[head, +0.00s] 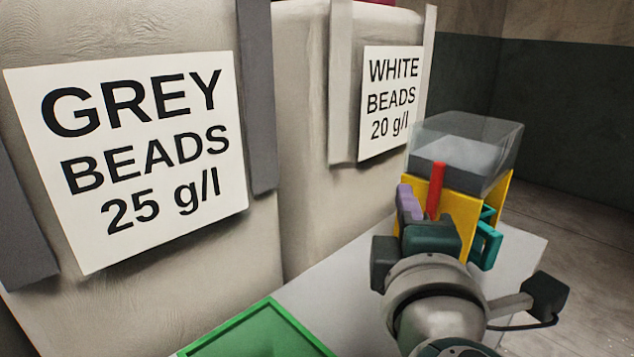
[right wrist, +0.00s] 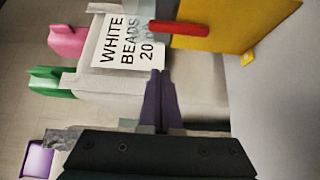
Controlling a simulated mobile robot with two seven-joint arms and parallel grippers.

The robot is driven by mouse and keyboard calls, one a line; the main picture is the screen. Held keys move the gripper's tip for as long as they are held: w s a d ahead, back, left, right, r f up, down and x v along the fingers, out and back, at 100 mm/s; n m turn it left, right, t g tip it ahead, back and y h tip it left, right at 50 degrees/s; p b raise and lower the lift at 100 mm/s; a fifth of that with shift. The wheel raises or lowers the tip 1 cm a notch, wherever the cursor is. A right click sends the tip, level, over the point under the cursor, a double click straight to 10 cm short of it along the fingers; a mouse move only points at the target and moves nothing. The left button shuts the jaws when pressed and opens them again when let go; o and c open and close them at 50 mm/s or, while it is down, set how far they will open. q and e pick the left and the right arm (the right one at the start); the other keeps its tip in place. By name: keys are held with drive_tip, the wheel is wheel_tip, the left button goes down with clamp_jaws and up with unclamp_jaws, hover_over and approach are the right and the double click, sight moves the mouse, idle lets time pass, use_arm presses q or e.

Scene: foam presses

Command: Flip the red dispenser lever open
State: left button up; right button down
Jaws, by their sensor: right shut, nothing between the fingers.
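The dispenser has a yellow body (head: 462,210) with a clear box on top (head: 466,145), and stands on a light table. Its red lever (head: 436,190) points upward on the near face in the head view. In the right wrist view the red lever (right wrist: 180,28) lies across the picture beside the yellow body (right wrist: 240,25). My right gripper (head: 406,200) has purple fingers, shut and empty, just left of the lever. In the right wrist view its fingertips (right wrist: 160,75) lie below the lever, with a visible gap. My left gripper is not in view.
A sack labelled grey beads (head: 130,150) and one labelled white beads (head: 390,105) stand at left and behind. A green-rimmed tray (head: 290,318) lies at the front. A teal bracket-like piece (head: 487,242) is beside the dispenser. The table (head: 335,290) has free room left of my arm.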

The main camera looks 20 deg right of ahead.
sight(434, 192)
use_arm(q)
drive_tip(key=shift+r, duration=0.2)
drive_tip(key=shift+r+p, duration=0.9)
drive_tip(key=shift+p, duration=0.15)
use_arm(e)
drive_tip(key=w+d, duration=0.5)
drive_tip(key=shift+d+r, duration=0.1)
drive_tip(key=shift+d, duration=0.1)
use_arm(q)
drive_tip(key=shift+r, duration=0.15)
use_arm(e)
drive_tip(key=shift+s+d, duration=0.2)
drive_tip(key=shift+s, duration=0.25)
